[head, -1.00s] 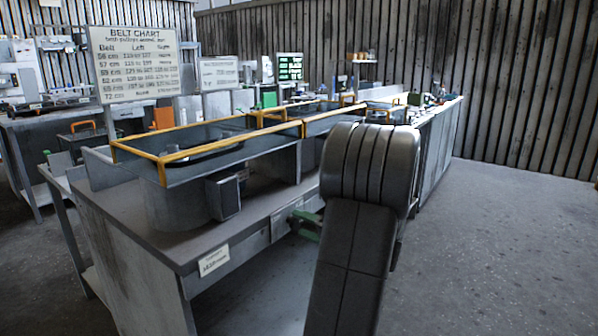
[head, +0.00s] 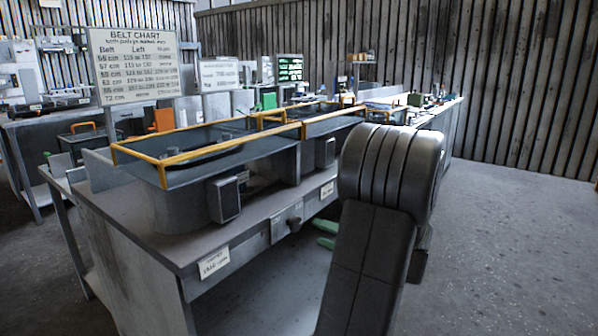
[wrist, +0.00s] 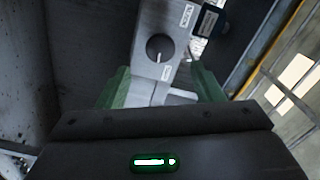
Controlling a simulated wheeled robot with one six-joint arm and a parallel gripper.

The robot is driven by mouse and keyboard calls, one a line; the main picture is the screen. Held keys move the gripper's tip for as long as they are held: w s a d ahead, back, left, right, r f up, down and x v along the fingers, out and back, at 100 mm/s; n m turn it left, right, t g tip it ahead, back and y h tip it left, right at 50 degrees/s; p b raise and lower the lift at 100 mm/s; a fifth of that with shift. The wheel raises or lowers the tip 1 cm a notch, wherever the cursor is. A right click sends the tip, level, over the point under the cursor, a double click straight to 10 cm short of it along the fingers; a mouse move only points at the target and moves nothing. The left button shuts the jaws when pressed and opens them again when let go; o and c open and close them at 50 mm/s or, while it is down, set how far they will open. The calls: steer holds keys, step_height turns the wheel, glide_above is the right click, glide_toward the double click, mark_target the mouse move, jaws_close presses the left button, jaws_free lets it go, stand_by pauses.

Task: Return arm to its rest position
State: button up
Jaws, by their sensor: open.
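My gripper (wrist: 161,88) is open, with its two green fingers apart and nothing between them in the wrist view. In the head view its green fingers (head: 326,233) show just in front of the bench's front edge, partly hidden behind my arm. My dark arm rises bent through the lower middle right of the head view. Ahead of the fingers is a grey panel with a round knob (wrist: 160,48), which also shows on the bench front in the head view (head: 294,222). The fingers look apart from the knob.
The grey bench (head: 150,235) carries a blower housing with an orange-rimmed tray (head: 210,145). A belt chart board (head: 137,65) stands behind it. A label card (head: 214,262) hangs on the bench edge. Open floor (head: 520,240) lies to the right.

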mark_target(298, 224)
steer(key=x, duration=0.8)
steer(key=shift+a+b, duration=0.15)
steer(key=shift+b, duration=0.2)
steer(key=shift+n, duration=0.9)
steer(key=n, duration=0.4)
steer(key=shift+r, duration=0.1)
steer(key=n+p, duration=0.3)
steer(key=n, duration=0.2)
steer(key=shift+r+n+p, duration=0.1)
steer(key=shift+n+p, duration=0.3)
steer(key=shift+s+d, duration=0.2)
steer(key=shift+d, duration=0.2)
steer(key=shift+v, duration=1.95)
steer(key=shift+s+a+f, duration=0.1)
steer(key=shift+f, duration=0.1)
